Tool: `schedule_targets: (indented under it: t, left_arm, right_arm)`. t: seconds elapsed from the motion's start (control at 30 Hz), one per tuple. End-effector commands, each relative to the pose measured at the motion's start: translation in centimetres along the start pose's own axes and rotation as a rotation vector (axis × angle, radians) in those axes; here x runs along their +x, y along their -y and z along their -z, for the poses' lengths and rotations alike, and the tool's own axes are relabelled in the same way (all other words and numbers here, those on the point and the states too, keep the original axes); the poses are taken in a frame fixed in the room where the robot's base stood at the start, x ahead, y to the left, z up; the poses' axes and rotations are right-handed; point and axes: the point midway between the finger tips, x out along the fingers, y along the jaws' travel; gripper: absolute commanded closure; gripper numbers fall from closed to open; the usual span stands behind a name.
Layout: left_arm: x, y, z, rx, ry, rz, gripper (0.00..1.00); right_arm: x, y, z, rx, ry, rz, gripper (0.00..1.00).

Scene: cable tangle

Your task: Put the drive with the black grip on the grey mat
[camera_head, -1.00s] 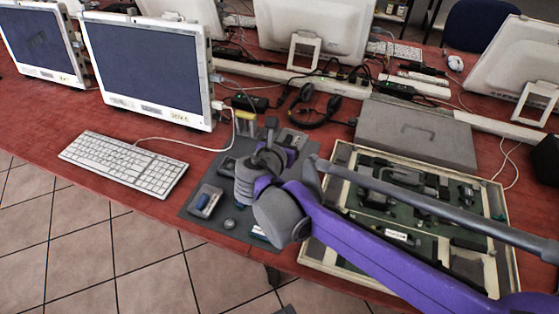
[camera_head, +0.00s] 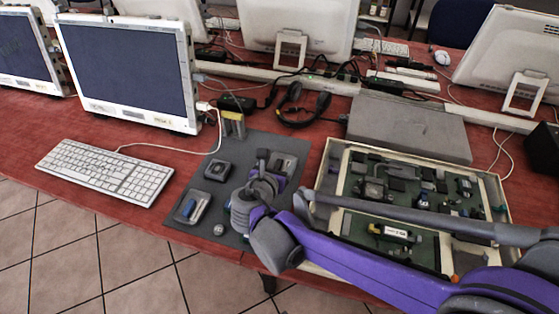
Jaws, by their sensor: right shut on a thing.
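The dark grey mat (camera_head: 250,146) lies on the red table, left of the open case. A dark, square drive-like piece (camera_head: 217,172) lies on it, and one with a blue grip (camera_head: 191,208) lies nearer its front left. My right gripper (camera_head: 266,161) is over the mat's right part, shut on a grey piece (camera_head: 287,163) that its fingers and wrist partly hide. I cannot make out that piece's grip colour, or whether it touches the mat. My left gripper is not in view.
The open case (camera_head: 329,170) with green boards and parts stands on the right, under my right arm. A closed grey box (camera_head: 410,125) lies behind it. A yellow-and-grey device (camera_head: 233,124), a white keyboard (camera_head: 105,172) and a round knob (camera_head: 219,230) are nearby.

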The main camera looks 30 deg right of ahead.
Motion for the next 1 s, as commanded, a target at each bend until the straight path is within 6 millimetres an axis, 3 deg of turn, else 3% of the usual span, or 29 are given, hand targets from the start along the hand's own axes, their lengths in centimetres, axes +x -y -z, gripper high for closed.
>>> schedule_targets:
  t: [0.03, 0.07, 0.17, 0.53, 1.0]
  left_arm:
    - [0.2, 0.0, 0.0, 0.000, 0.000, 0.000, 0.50]
    - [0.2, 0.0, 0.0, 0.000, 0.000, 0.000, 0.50]
    - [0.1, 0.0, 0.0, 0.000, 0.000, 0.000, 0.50]
    - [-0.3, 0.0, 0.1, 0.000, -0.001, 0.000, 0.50]
    - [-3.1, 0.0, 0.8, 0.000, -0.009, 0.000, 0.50]
  right_arm:
    - [0.1, 0.0, 0.2, 0.000, 0.000, 0.000, 0.83]
    - [0.1, 0.0, 0.2, 0.000, 0.000, 0.000, 0.20]
    - [0.1, 0.0, 0.2, 0.000, 0.000, 0.000, 0.02]
    - [-0.6, -0.1, -0.2, 0.000, -0.001, -0.003, 0.00]
    - [-9.9, -0.1, -0.3, -0.001, 0.000, -0.005, 0.00]
